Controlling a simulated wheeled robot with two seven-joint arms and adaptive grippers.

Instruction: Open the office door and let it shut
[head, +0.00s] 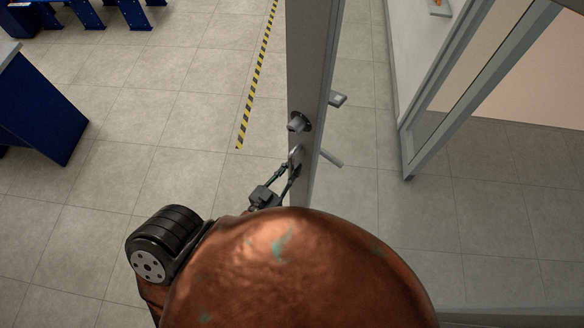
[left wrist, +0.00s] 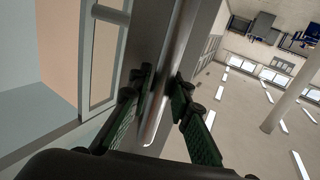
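The office door (head: 311,60) shows almost edge-on in the head view, a grey upright panel standing away from its glazed frame. A metal lever handle (head: 296,154) is on its left face, below a round lock knob (head: 298,122). My left gripper (head: 287,172) is at this lever. In the left wrist view the lever (left wrist: 158,112) runs between the two green-padded fingers of my left gripper (left wrist: 160,82). The fingers are spread, with some space beside the lever; contact is hard to judge. My right gripper is not in view.
Another handle (head: 331,158) sticks out on the door's right side. A grey glazed frame (head: 440,130) stands further right, with tiled floor between. A blue cabinet (head: 45,105) is at the left.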

